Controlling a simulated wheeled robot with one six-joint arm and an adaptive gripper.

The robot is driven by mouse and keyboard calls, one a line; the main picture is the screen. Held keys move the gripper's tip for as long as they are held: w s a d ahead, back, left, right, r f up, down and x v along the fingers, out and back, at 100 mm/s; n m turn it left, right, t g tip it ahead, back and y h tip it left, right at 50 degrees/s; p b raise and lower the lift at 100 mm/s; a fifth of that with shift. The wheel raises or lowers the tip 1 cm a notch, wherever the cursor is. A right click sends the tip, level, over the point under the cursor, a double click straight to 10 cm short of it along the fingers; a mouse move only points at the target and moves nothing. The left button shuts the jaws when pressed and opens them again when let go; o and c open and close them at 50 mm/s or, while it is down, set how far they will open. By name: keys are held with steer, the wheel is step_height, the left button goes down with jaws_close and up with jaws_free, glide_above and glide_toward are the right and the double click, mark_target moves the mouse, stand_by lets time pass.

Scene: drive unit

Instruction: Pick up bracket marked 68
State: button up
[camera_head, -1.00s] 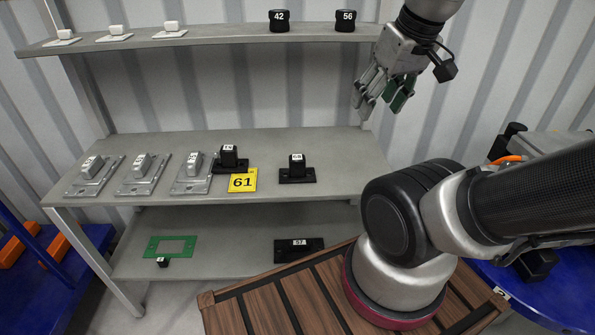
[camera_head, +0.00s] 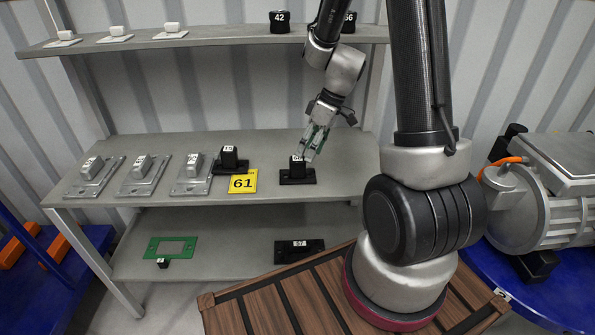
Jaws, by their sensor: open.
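My gripper (camera_head: 310,152) is open and points down at the right part of the middle shelf. Its fingertips are at or just above the top of a black bracket (camera_head: 297,177) on a flat black base. I cannot tell whether they touch it. The fingers partly cover its white label, and the number is too small to read surely. Another black bracket (camera_head: 229,160) stands to the left behind a yellow card marked 61 (camera_head: 243,184). No label that I can read clearly says 68.
Several grey brackets (camera_head: 140,175) stand on the middle shelf (camera_head: 335,185) at left. A black part marked 57 (camera_head: 299,250) and a green frame (camera_head: 171,246) lie on the lower shelf. The upper shelf (camera_head: 225,37) is above, with a black part marked 42 (camera_head: 279,21).

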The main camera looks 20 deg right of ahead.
mark_target(297, 163)
steer(key=w+n, duration=0.1)
steer(key=w+n+t, duration=0.1)
steer(key=n, duration=0.1)
steer(key=shift+w+a+r, duration=0.15)
steer(key=shift+w+r, duration=0.15)
steer(key=shift+r, duration=0.05)
steer(key=shift+w+f+n, duration=0.1)
steer(key=shift+f+n, duration=0.05)
steer(key=shift+n, duration=0.95)
steer(key=x, duration=0.6)
steer(key=shift+s+f, duration=0.35)
steer(key=shift+s, duration=0.05)
steer(key=shift+w+a+f, duration=0.1)
steer(key=shift+a+f, duration=0.05)
steer(key=shift+f, duration=0.3)
jaws_close()
